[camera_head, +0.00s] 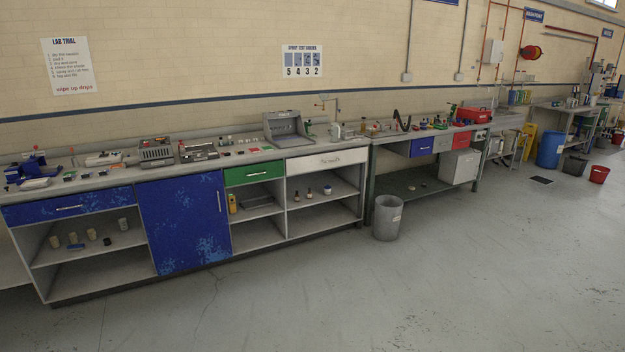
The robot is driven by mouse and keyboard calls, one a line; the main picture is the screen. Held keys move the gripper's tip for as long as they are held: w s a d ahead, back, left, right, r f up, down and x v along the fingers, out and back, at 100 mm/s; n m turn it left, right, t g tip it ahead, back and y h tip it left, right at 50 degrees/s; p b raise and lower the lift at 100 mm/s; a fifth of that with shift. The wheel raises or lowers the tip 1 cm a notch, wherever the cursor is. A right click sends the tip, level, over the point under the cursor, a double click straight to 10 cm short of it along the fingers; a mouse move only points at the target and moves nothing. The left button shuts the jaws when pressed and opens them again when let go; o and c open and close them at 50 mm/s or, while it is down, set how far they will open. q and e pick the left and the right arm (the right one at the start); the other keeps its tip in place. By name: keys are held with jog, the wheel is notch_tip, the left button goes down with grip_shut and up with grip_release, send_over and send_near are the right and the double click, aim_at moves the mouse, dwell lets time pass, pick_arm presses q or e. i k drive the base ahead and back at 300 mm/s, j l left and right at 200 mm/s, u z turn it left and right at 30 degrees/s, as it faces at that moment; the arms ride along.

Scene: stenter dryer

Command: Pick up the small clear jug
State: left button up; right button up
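I cannot pick out a small clear jug for certain at this distance. A small pale vessel (335,131) stands on the bench top near the middle, to the right of a grey open-fronted box; it is too small to tell whether it is clear. Several small cups (91,234) stand on the open shelf at the lower left. Neither of my grippers is in view.
A long bench with a blue door (185,225) and open shelves runs along the wall, its top crowded with small equipment. A grey bin (387,218) stands on the floor before it. A blue barrel (550,150) is farther right. The foreground floor is clear.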

aim_at(335, 129)
jog(key=i, duration=1.7)
jog(key=i+l, duration=0.1)
jog(key=i, duration=1.6)
jog(key=i+u, duration=0.1)
jog(key=i, duration=1.6)
